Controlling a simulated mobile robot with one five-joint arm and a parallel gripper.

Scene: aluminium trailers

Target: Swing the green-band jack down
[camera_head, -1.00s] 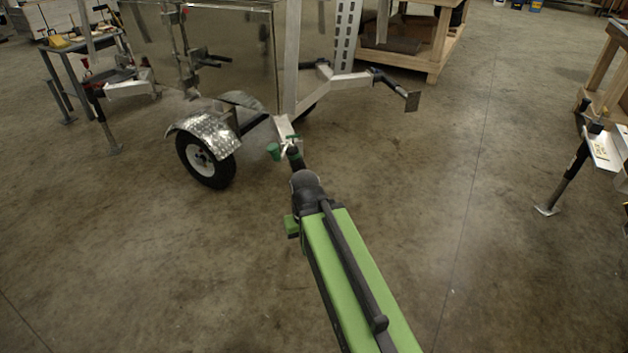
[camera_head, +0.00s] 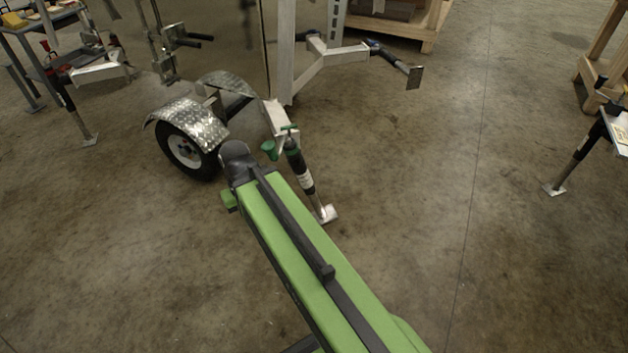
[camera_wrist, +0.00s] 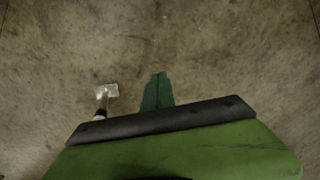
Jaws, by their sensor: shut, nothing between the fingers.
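The green-band jack (camera_head: 306,178) is on the trailer's tongue in the head view. It has a green handle and green top, a dark tube with pale bands and a bright foot plate. It points down, with the foot at or close to the floor; contact is hard to tell. The foot plate also shows in the wrist view (camera_wrist: 106,90), left of my gripper. My gripper (camera_wrist: 158,80) has its green fingers shut and empty, apart from the jack in that picture. In the head view my arm hides the fingers.
The trailer's wheel (camera_head: 188,152) and diamond-plate fender (camera_head: 190,122) stand left of the jack. Another jack (camera_head: 398,62) sticks out sideways behind it. A red-handled jack (camera_head: 75,117) is at far left, another jack (camera_head: 580,155) at far right.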

